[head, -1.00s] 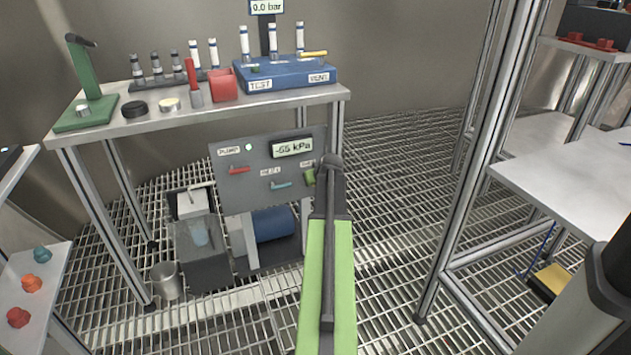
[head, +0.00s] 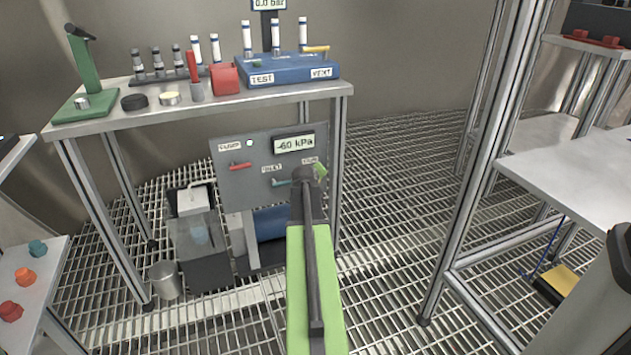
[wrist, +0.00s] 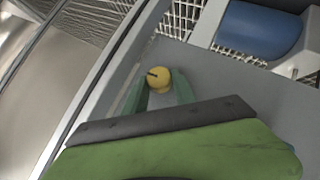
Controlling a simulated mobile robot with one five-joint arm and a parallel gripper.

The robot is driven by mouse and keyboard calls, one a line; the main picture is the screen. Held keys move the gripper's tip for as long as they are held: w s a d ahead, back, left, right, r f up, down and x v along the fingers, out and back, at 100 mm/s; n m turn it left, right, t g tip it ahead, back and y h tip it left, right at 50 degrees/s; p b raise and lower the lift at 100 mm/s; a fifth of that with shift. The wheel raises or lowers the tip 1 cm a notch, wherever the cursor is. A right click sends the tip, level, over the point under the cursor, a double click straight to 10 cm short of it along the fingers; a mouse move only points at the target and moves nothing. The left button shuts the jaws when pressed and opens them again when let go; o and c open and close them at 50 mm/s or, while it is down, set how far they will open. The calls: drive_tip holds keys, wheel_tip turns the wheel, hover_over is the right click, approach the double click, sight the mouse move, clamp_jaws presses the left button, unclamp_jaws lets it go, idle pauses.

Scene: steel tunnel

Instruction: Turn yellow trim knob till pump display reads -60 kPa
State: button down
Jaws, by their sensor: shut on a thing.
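The yellow trim knob (wrist: 159,78) sits on the grey pump panel, seen in the wrist view with a dark pointer line on its face. My gripper (wrist: 158,88) has its two green fingers on either side of the knob, shut on it. In the head view my gripper (head: 320,172) reaches the right side of the grey panel (head: 228,195), and the knob is hidden behind it. The pump display (head: 294,143) reads -60 kPa.
A red lever (head: 240,166) and a teal lever (head: 281,183) are on the panel close to my arm. A metal frame post (head: 480,170) stands at right, with open grating between.

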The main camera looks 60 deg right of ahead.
idle(0.3)
drive_tip(key=c, duration=1)
unclamp_jaws()
